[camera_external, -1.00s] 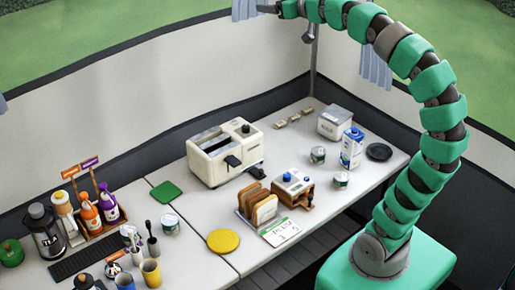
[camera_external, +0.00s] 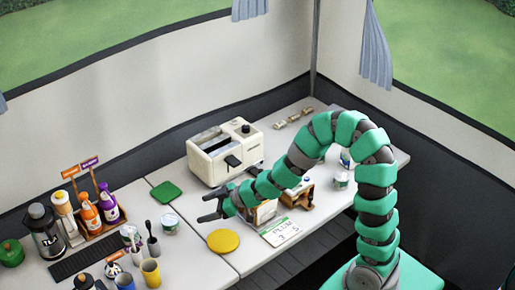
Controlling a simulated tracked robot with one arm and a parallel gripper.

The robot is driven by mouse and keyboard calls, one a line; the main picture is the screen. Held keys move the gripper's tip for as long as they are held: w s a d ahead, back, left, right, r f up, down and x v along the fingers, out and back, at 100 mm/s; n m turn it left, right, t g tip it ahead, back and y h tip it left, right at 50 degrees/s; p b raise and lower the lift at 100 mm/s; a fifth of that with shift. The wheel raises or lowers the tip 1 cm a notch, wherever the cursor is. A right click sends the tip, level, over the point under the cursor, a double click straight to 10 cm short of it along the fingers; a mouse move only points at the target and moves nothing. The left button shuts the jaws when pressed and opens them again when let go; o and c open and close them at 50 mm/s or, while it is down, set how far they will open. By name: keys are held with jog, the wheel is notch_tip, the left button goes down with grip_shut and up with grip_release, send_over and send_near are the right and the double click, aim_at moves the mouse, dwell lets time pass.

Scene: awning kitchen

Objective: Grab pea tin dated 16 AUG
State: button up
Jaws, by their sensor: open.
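Several small tins with green and white labels stand on the white counter; their dates are too small to read. One tin (camera_external: 170,224) stands left of the yellow disc. Another (camera_external: 130,234) is farther left, partly behind dark-handled utensils. A third (camera_external: 341,180) is at the right, beside my arm. My gripper (camera_external: 207,206) is open and empty, its two fingers pointing left. In the picture it is to the right of and slightly above the nearest tin, and apart from it.
A cream toaster (camera_external: 225,155) stands behind my arm. A yellow disc (camera_external: 223,241) and a PLUM sign (camera_external: 281,232) lie in front. A green mat (camera_external: 166,191) lies behind the nearest tin. Bottles (camera_external: 89,215) and cups (camera_external: 150,271) crowd the left.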

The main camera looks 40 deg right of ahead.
aim_at(174, 219)
jog(key=b+x, duration=0.2)
jog(key=x, duration=1.1)
jog(key=shift+w+a+f+b, duration=0.1)
jog(key=shift+a+f+b, duration=0.1)
jog(key=shift+a+b, duration=0.2)
jog(key=c, duration=1.2)
